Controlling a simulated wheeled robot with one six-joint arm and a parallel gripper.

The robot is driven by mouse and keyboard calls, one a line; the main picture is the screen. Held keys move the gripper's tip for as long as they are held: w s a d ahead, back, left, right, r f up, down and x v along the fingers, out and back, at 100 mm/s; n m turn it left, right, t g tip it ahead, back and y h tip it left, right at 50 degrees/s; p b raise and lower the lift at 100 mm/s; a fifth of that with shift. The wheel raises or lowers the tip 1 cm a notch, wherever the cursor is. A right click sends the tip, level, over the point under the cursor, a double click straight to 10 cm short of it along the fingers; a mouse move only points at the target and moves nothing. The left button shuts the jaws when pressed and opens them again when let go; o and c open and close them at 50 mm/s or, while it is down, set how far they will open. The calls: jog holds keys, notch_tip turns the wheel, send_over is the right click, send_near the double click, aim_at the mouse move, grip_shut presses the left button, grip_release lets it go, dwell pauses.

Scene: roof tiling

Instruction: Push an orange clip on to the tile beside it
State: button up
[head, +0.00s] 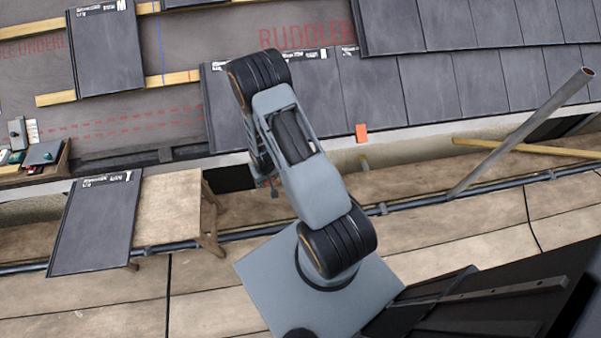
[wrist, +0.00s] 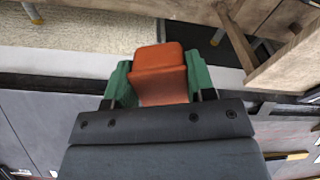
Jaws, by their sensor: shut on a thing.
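In the wrist view an orange clip (wrist: 160,75) sits between the green pads of my gripper (wrist: 158,78), which is shut on it. The clip lies over the pale eaves edge, near dark grey tiles (wrist: 40,125); whether it touches a tile cannot be told. In the head view my arm hides most of the gripper and the held clip. Another orange clip (head: 361,133) sits at the lower edge of the laid bottom row of tiles (head: 372,95), right of my arm.
A wooden bench (head: 180,207) with a loose tile (head: 95,225) leaning over it stands left of my arm. A slanted grey pole (head: 520,132) and a yellow timber (head: 540,150) are at the right. A tray of small items (head: 35,170) is at far left.

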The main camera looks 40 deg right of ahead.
jog(key=w+d+f+m+t+h+b, duration=0.1)
jog(key=d+f+m+t+b, duration=0.1)
jog(key=d+f+b, duration=0.9)
jog(key=w+d+f+m+t+h+b, duration=0.15)
jog(key=d+f+b, duration=0.45)
jog(key=b, duration=1)
jog(key=w+d+r+p, duration=0.3)
jog(key=w+p, duration=0.1)
jog(key=p, duration=0.1)
jog(key=shift+r+m+t, duration=0.35)
jog(key=shift+r+t, duration=0.05)
jog(key=shift+t, duration=0.05)
jog(key=shift+w+d, duration=0.1)
jog(key=shift+w+d+r+p, duration=0.35)
jog(key=shift+w+p, duration=0.25)
jog(key=shift+p, duration=0.45)
jog(key=shift+w+d+r+p, duration=0.2)
jog(key=shift+w+r+p, duration=0.35)
jog(key=shift+p, duration=0.45)
jog(key=shift+w+d+r+p, duration=0.35)
jog(key=shift+w+p, duration=0.25)
jog(key=shift+p, duration=0.45)
dwell(1.2)
